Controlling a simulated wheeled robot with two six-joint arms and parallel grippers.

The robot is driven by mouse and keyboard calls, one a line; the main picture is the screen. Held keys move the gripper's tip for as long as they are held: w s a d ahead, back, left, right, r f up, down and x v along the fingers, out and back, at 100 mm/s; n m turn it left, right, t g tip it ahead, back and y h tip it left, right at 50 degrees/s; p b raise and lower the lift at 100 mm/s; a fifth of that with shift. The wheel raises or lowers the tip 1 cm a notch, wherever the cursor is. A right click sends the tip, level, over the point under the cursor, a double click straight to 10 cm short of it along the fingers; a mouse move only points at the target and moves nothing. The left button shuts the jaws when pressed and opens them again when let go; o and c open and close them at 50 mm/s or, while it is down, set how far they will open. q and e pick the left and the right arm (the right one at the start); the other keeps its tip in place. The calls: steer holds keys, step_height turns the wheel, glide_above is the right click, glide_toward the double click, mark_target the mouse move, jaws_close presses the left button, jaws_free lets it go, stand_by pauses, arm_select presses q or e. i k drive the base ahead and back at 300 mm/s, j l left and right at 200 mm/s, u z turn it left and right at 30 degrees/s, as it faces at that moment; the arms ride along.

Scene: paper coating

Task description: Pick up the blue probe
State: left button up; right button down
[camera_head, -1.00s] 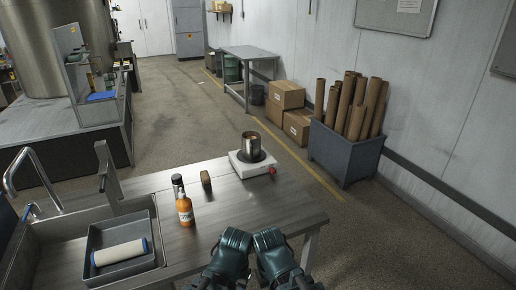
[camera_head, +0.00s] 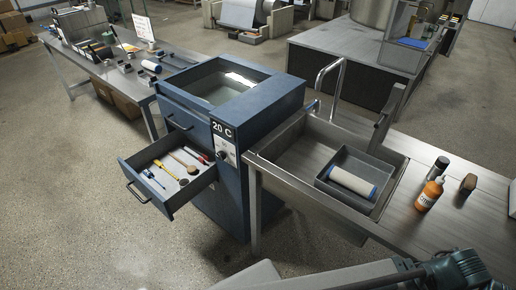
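An open drawer (camera_head: 188,203) in the blue cabinet holds several slim tools. The one nearest its front left is a small blue tool (camera_head: 152,178), which looks like the blue probe, though it is too small to be sure. Beside it lie a yellow-handled tool (camera_head: 165,168), a brush (camera_head: 186,162) and a red tool (camera_head: 197,155). My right gripper is not clearly in view.
The blue cabinet (camera_head: 222,190) has an open-topped basin and a "20 C" label. Right of it are a sink with a grey tray (camera_head: 345,168) holding a white roller, and an orange bottle (camera_head: 428,195) on the counter. A cluttered table (camera_head: 150,90) stands behind left. Floor in front of the drawer is clear.

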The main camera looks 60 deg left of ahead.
mark_target(147, 173)
steer(key=u, duration=3.15)
steer(key=i+j+z, duration=0.1)
steer(key=z, duration=0.7)
steer(key=i+j+z, duration=0.25)
steer(key=j+z, duration=0.25)
steer(key=i+j+z, duration=0.1)
steer(key=j+z, duration=0.15)
steer(key=j, duration=0.15)
steer(key=i+j, duration=0.1)
steer(key=j, duration=0.75)
steer(key=i+j+z, duration=0.1)
steer(key=j, duration=0.3)
